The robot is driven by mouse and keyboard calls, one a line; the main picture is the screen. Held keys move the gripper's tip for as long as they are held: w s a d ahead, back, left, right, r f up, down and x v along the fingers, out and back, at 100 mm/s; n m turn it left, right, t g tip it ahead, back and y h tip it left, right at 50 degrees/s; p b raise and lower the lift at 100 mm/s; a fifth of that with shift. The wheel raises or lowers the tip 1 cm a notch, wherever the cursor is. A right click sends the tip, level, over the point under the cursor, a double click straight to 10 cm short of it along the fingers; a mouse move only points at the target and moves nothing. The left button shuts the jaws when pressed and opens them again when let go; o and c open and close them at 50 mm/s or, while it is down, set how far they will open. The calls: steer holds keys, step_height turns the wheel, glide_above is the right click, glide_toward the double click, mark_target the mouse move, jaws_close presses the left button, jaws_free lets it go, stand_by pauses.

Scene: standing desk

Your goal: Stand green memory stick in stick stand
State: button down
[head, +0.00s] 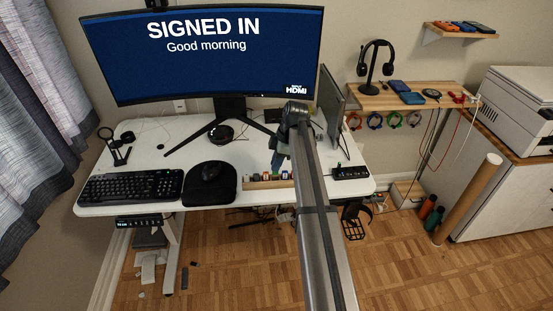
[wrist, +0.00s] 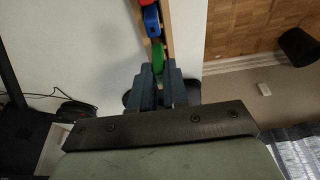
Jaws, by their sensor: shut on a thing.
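The green memory stick (wrist: 157,56) shows between the fingertips of my gripper (wrist: 158,72) in the wrist view. My gripper is shut on it. The stick stand, a narrow wooden strip (wrist: 169,28), runs up from the fingertips, with a blue stick (wrist: 151,20) and a red stick (wrist: 146,3) along it. The green stick is in line with this row; I cannot tell whether its lower end is in a slot. In the head view the wooden stand (head: 251,185) lies at the desk's front edge, and my gripper (head: 277,165) is low over its right part, partly hidden by my arm.
A black power strip (head: 350,173) is to the right. The large monitor (head: 205,60) reads "SIGNED IN".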

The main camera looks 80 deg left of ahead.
mark_target(277, 174)
steer(key=shift+f, duration=1.7)
steer(key=c, duration=1.1)
jaws_free()
steer(key=shift+o, duration=0.2)
steer(key=shift+r, duration=0.15)
steer(key=v, duration=1.3)
steer(key=shift+r, duration=0.35)
